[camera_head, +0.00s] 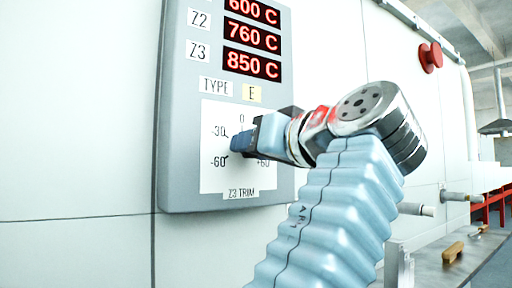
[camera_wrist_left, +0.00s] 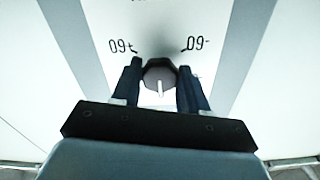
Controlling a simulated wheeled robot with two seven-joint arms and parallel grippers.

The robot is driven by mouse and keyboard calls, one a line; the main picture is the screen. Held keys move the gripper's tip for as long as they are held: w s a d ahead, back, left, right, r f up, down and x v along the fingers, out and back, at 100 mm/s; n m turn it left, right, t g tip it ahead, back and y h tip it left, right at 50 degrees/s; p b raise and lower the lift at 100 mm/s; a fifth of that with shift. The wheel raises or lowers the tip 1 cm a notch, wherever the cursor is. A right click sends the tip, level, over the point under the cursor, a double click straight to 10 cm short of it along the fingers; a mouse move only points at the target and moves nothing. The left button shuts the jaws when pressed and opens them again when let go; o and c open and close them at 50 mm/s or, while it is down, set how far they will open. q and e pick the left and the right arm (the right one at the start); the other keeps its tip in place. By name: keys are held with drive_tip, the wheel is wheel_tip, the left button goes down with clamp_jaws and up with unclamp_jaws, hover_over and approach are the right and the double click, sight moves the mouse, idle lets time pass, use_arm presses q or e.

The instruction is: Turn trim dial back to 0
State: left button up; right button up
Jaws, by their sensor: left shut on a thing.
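The Z3 trim dial (camera_wrist_left: 159,73) is a dark many-sided knob on a white scale plate (camera_head: 214,176). My left gripper (camera_wrist_left: 160,85) is shut on it, one dark finger on each side. In the head view, the 0 shows above the left gripper (camera_head: 238,143), with -30 and -60 to the left and +60 partly covered. The fingers hide the knob there. My right gripper is not in view.
The grey panel (camera_head: 180,120) carries red displays reading 600, 760 and 850 C above the dial. A metal ledge (camera_head: 440,268) with a small wooden-coloured piece (camera_head: 453,252) lies at lower right.

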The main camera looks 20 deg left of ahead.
use_arm(q)
drive_tip(key=shift+f, duration=0.1)
drive_tip(key=o, duration=1.1)
drive_tip(key=shift+c, duration=0.2)
drive_tip(key=p+v, duration=0.2)
drive_tip(key=v, duration=1.2)
